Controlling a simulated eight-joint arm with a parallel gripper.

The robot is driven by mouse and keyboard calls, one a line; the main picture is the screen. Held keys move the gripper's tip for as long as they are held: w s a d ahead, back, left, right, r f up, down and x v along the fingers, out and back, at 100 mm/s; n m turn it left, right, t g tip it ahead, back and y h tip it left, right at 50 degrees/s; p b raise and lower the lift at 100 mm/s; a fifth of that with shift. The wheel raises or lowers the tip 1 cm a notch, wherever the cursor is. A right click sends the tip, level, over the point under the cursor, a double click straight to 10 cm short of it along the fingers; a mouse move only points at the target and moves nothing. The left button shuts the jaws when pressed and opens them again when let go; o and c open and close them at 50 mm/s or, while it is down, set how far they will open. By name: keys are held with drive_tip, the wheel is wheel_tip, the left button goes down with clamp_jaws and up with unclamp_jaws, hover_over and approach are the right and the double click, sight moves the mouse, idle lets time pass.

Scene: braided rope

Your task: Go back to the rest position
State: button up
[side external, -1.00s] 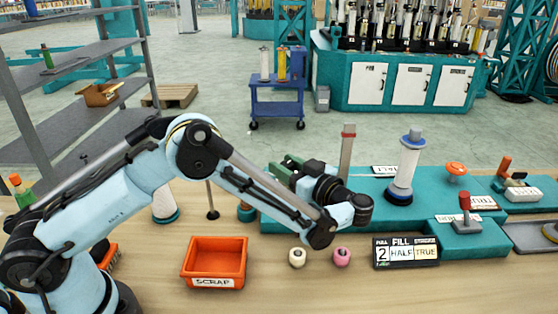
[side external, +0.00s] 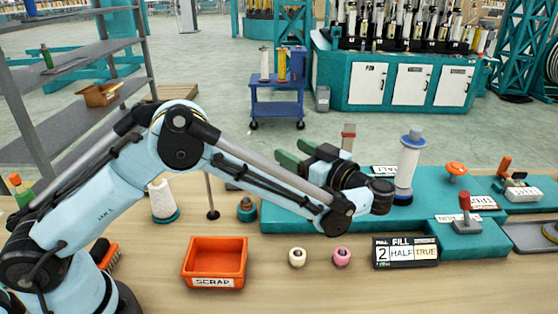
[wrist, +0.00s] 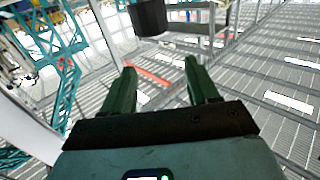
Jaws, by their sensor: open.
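My gripper (side external: 294,154) is raised above the back of the teal machine base (side external: 285,222) in the side view, its green fingers pointing up and to the left. In the wrist view my gripper (wrist: 160,80) shows two green fingers spread apart with nothing between them. The wrist camera looks out across the hall, away from the bench. The white spool with a blue top (side external: 410,160) stands upright on the teal base, just right of my wrist in the picture. I cannot tell the gap in depth.
An orange scrap bin (side external: 215,262), a cream bobbin (side external: 297,257), a pink bobbin (side external: 341,257) and a sign (side external: 405,252) stand along the bench front. A white cone (side external: 162,199) and a thin post (side external: 211,195) stand behind the bin. A grey shelf (side external: 75,90) is at left.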

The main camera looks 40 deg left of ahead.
wheel_tip(320, 180, up, 2)
drive_tip(key=shift+r, duration=0.1)
idle(0.4)
drive_tip(key=s+a+m+t+h, duration=0.2)
drive_tip(key=s+a+m+h, duration=0.2)
drive_tip(key=a+m+h, duration=0.5)
drive_tip(key=s+d+f+m+t+h, duration=0.2)
drive_tip(key=s+m+h, duration=0.2)
drive_tip(key=s, duration=0.2)
drive_tip(key=s+d+f+m+t+h, duration=0.1)
drive_tip(key=s+d+m+t+h, duration=0.1)
drive_tip(key=s+d+m+h, duration=0.1)
drive_tip(key=s+m+h, duration=0.1)
drive_tip(key=s+h, duration=0.1)
drive_tip(key=s, duration=0.1)
drive_tip(key=shift+s+f, duration=0.25)
drive_tip(key=shift+f, duration=0.1)
